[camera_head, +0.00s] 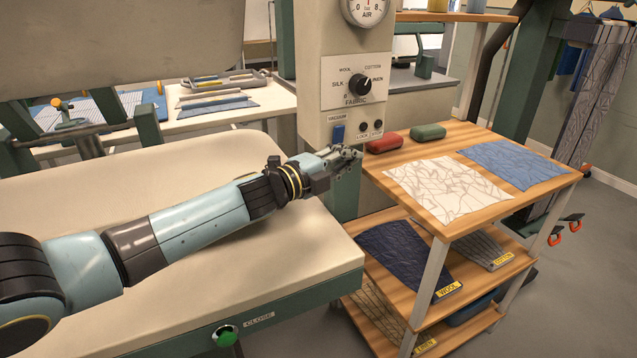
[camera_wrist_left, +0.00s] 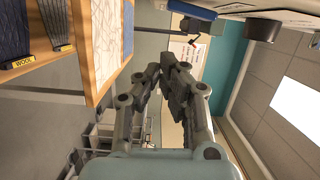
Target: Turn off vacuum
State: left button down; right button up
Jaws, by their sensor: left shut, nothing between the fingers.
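A gap shows between fingertips and switch in that picture; the depth is unclear. In the left wrist view the fingers (camera_wrist_left: 174,70) meet at the tips with nothing between them. My right gripper is not in view.
A fabric dial (camera_head: 366,85) and two small dark buttons share the panel. The padded pressing board (camera_head: 120,190) lies under my left arm.

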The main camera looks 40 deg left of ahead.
pick_arm(q)
jog(key=s+a, duration=0.1)
jog(key=s, duration=0.9)
jog(key=shift+f+b, duration=0.3)
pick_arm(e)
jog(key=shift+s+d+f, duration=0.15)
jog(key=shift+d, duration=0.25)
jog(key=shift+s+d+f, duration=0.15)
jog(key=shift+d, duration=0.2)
